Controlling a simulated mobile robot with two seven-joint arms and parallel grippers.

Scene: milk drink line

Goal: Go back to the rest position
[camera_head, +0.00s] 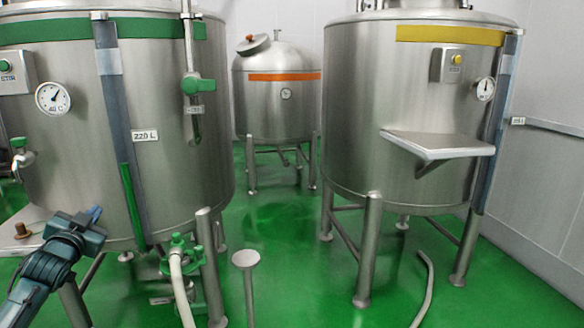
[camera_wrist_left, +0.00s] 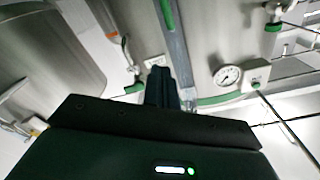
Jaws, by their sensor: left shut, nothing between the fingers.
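My left gripper (camera_head: 95,213) is at the lower left of the head view, in front of the green-banded steel tank (camera_head: 180,130). Its fingers are together and hold nothing. In the left wrist view the closed fingers (camera_wrist_left: 161,88) point toward the same tank, with its sight tube (camera_wrist_left: 172,40) and dial gauge (camera_wrist_left: 228,76) beyond. I cannot tell the exact gap between fingers and tank. My right gripper is not in view.
A yellow-banded tank (camera_head: 345,110) with a steel shelf (camera_head: 440,144) stands at right. An orange-banded tank (camera_head: 275,105) stands behind. A green valve (camera_head: 180,255) with a hose (camera_head: 180,290) and a steel post (camera_head: 246,262) are near the front. Green floor (camera_head: 300,270) is open between the tanks.

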